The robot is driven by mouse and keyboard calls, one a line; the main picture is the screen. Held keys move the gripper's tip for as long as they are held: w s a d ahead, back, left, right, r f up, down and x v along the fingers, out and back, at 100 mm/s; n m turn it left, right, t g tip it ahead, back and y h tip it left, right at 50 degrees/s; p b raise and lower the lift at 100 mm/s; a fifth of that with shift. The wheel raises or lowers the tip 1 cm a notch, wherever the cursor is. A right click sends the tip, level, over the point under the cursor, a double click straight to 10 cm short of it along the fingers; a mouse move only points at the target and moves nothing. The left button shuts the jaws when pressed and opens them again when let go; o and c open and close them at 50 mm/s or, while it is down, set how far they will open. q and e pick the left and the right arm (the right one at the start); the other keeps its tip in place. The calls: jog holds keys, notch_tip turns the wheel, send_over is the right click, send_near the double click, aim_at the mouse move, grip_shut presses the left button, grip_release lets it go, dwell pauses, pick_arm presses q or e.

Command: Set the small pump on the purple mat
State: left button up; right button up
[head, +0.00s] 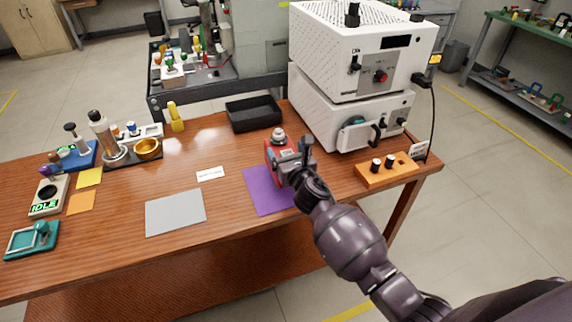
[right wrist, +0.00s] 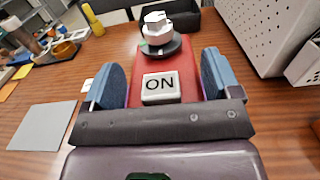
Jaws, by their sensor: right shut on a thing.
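The small pump (head: 275,148) is a red block with a pale knob on a dark collar on top. In the right wrist view the pump (right wrist: 160,65) shows a white "ON" label. My right gripper (head: 292,160) is shut on it, one blue finger pad at each side. In the head view the pump is over the back right part of the purple mat (head: 262,194). Its underside is hidden, so I cannot tell whether it touches the mat. My left gripper is not in view.
A grey mat (head: 175,212) and a small white card (head: 210,174) lie left of the purple mat. A black tray (head: 253,113) stands behind. White stacked machines (head: 350,120) and an orange block (head: 387,171) stand to the right.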

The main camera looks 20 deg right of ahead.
notch_tip(320, 180, down, 4)
jog(key=shift+r+b, duration=0.2)
jog(key=shift+b, duration=0.65)
jog(key=shift+a+f, duration=0.1)
jog(key=shift+f, duration=0.2)
jog(key=shift+r, duration=0.2)
jog(key=shift+f, duration=0.2)
jog(key=o, duration=1.6)
jog(key=shift+o, duration=0.2)
